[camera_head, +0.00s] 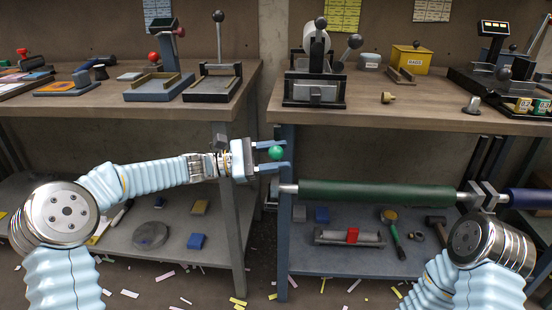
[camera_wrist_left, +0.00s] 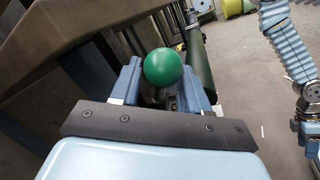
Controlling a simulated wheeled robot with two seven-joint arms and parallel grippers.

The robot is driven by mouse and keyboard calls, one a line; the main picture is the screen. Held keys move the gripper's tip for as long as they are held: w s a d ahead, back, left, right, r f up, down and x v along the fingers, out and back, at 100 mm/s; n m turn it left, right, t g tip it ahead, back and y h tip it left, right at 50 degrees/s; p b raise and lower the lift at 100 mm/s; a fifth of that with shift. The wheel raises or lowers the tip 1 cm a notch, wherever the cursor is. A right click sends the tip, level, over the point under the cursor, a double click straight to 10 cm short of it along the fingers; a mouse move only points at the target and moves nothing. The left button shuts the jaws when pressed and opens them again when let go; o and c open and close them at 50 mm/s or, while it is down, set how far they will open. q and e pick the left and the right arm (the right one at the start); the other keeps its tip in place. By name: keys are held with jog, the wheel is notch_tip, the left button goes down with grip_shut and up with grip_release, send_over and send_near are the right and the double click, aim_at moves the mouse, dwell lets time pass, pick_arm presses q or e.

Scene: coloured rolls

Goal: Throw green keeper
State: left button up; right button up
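The green keeper shows as a green ball knob (camera_head: 276,153) near the left end of the long green roll (camera_head: 375,194), in front of the bench's lower opening. In the left wrist view the knob (camera_wrist_left: 163,67) sits between the finger tips, and what it is mounted on is mostly hidden behind it. My left gripper (camera_head: 275,155) points right with its two blue fingers apart, one above and one below the knob. A gap shows below the knob; contact with the upper finger cannot be told.
A blue roll (camera_head: 530,200) lies in line at the right, beyond a silver bracket (camera_head: 482,194). The right bench top (camera_head: 420,115) overhangs the green roll. A lower shelf (camera_head: 350,262) holds loose tools. Paper scraps litter the floor.

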pick_arm(q)
jog(key=shift+w+f, duration=0.1)
jog(key=shift+f, duration=0.2)
jog(key=shift+a+f, duration=0.1)
jog(key=shift+a, duration=0.2)
jog(key=s+a+f, duration=0.1)
jog(key=s+a, duration=0.1)
jog(key=a, duration=1.1)
jog(key=shift+f, duration=0.2)
jog(key=shift+s, duration=0.1)
